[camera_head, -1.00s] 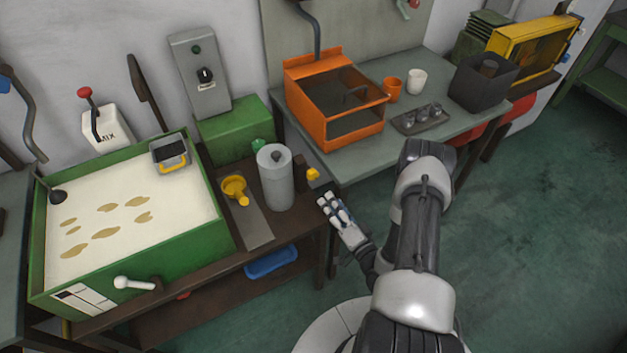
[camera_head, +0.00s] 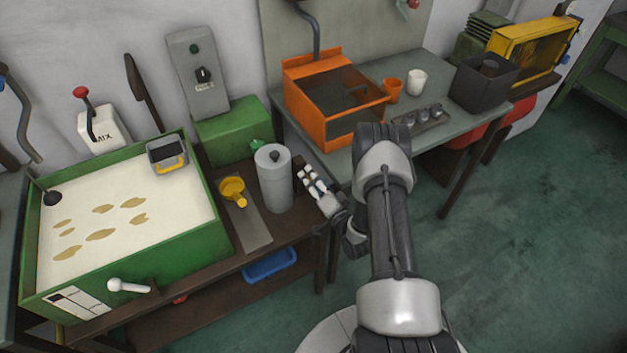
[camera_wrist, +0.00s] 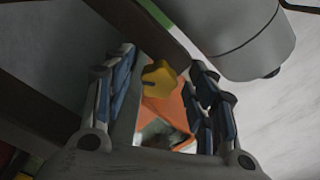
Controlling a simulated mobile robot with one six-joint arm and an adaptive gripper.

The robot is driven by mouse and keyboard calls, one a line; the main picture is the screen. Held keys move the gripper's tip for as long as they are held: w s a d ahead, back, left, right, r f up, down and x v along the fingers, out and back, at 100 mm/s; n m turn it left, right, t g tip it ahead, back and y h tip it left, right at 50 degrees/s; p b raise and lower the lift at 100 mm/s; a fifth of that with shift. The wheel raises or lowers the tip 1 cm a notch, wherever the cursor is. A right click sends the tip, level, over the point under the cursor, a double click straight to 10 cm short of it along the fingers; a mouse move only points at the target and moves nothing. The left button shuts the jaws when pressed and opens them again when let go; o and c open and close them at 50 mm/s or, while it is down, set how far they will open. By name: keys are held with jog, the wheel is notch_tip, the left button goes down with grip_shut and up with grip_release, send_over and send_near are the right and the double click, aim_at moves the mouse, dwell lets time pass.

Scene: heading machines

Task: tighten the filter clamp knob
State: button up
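The clamp knob is a small yellow lobed knob (camera_wrist: 160,80). In the wrist view it lies between the two fingers of my gripper (camera_wrist: 160,100), with a gap visible on both sides. My gripper is open and not closed on it. In the head view my gripper (camera_head: 310,178) is just right of the grey filter cylinder (camera_head: 274,182), and its fingers hide the knob. The cylinder stands upright on the dark bench, and part of it shows at the upper right of the wrist view (camera_wrist: 225,35). Whether a finger touches the knob cannot be told.
A yellow cup-like part (camera_head: 232,188) stands left of the cylinder. The green tank (camera_head: 190,230) of pale liquid is farther left. An orange box (camera_head: 330,112) stands on the grey table behind my gripper. Open floor (camera_head: 500,250) lies to the right.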

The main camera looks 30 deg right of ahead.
jog(key=c, duration=1.1)
jog(key=shift+n, duration=0.3)
jog(key=shift+d+r+n+b, duration=0.15)
jog(key=shift+n+b, duration=0.75)
jog(key=shift+n, duration=3.95)
jog(key=shift+d+f+n+b, duration=0.15)
jog(key=shift+n+b, duration=0.7)
jog(key=shift+n, duration=4.05)
jog(key=shift+d+r+n+b, duration=0.15)
jog(key=shift+n+b, duration=0.75)
jog(key=shift+n, duration=3.95)
jog(key=o, duration=1.1)
